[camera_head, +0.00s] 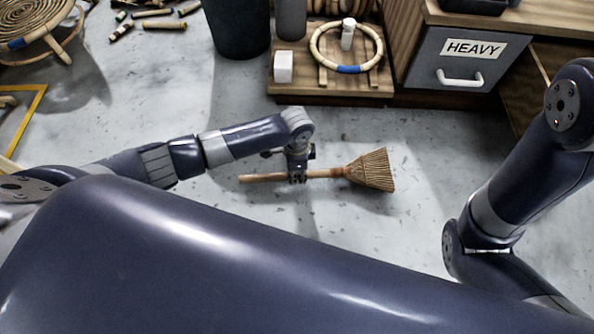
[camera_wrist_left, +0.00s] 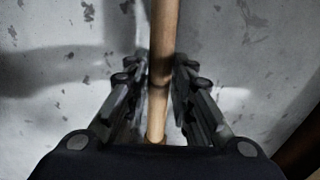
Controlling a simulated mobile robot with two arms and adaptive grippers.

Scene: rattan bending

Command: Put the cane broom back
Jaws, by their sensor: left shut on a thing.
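The cane broom (camera_head: 370,170) is low over the grey floor in the head view, its bristles to the right and its wooden handle to the left. I cannot tell whether it touches the floor. My left gripper (camera_head: 297,178) points down and is shut on the handle, left of the bristles. In the left wrist view, the handle (camera_wrist_left: 164,40) runs between the two fingers of my left gripper (camera_wrist_left: 160,105). The bristles are outside that view. My right arm shows at the right of the head view, but its gripper is not visible.
A wooden board (camera_head: 300,95) at the back holds a rattan ring (camera_head: 347,68) and a white block (camera_head: 283,67). A dark bin (camera_head: 237,28) stands left of it. A drawer marked HEAVY (camera_head: 455,65) is at the back right. Cane pieces (camera_head: 163,25) lie at the back left.

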